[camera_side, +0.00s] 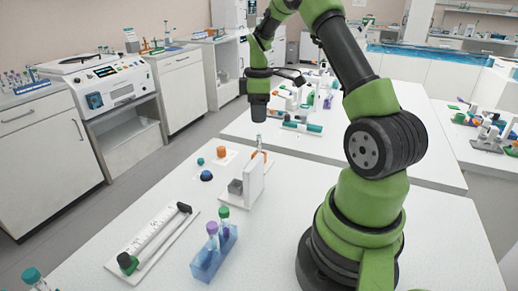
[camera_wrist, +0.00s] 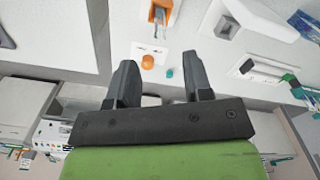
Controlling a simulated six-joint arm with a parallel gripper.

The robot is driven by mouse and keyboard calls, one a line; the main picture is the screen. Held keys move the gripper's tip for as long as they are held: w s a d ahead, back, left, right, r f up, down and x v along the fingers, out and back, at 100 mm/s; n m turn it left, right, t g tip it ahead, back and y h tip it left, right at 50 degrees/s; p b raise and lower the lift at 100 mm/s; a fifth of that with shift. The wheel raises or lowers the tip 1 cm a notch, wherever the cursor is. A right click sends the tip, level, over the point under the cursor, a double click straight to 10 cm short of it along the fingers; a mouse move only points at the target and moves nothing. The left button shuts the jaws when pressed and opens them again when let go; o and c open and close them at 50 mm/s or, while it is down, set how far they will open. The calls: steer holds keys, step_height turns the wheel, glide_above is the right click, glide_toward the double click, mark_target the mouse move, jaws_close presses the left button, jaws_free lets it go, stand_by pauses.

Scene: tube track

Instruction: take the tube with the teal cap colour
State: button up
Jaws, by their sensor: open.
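My gripper (camera_side: 258,113) hangs above the far part of the bench, pointing down. A blue rack (camera_side: 212,262) at the front holds a tube with a purple cap (camera_side: 212,228) and one with a green cap (camera_side: 223,212). A teal cap (camera_side: 32,275) shows at the bottom left edge, with what is below it cut off. A small teal piece (camera_side: 200,161) lies on the bench; it also shows in the wrist view (camera_wrist: 169,73). A slim upright thing in an orange holder (camera_side: 259,154) stands below my gripper, too small to identify.
An orange piece (camera_side: 221,152) and a blue knob (camera_side: 207,175) lie near the small teal piece. A white upright panel (camera_side: 254,184) has a grey block (camera_side: 235,187) beside it. A white plate with a rod and black ends (camera_side: 150,242) lies left of the rack.

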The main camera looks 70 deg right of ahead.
mark_target(259, 142)
step_height(259, 142, down, 10)
steer(key=shift+r, duration=0.1)
stand_by(0.4)
steer(key=c, duration=0.8)
